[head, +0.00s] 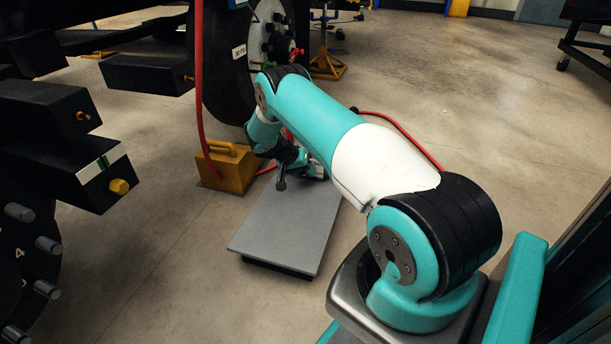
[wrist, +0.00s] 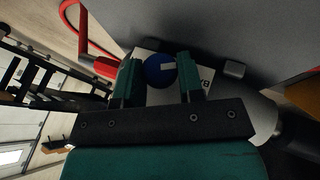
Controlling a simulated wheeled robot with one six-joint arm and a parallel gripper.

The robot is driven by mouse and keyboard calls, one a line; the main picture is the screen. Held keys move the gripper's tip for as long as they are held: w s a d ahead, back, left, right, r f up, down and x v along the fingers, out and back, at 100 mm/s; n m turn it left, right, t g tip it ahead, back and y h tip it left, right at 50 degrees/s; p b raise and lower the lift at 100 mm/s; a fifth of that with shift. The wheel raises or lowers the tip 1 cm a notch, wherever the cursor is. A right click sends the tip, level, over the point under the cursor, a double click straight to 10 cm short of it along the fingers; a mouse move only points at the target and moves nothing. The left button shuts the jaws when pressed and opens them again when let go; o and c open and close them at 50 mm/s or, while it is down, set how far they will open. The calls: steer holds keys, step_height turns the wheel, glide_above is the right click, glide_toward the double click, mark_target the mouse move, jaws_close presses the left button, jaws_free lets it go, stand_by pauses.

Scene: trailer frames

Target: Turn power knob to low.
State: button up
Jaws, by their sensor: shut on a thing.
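In the wrist view, a round blue knob (wrist: 158,74) with a short white mark sits on a pale panel that bears dark lettering. I take it to be the power knob. My gripper (wrist: 160,70) is shut on it, with one teal finger on each side. The white mark points toward the right finger. The panel's lettering is partly covered by that finger, so I cannot read the setting. In the head view my gripper (head: 296,160) is low over the far end of a grey platform, and the knob is hidden there by my arm.
The grey platform (head: 285,225) stands on the floor. A yellow block with a handle (head: 226,168) and a large wheel (head: 229,68) stand beyond.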

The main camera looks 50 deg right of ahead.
steer(key=shift+g, duration=0.3)
stand_by(0.4)
steer(key=o, duration=0.9)
steer(key=shift+w+r, duration=0.1)
steer(key=p+v, duration=0.8)
steer(key=v, duration=0.9)
steer(key=shift+a, duration=0.35)
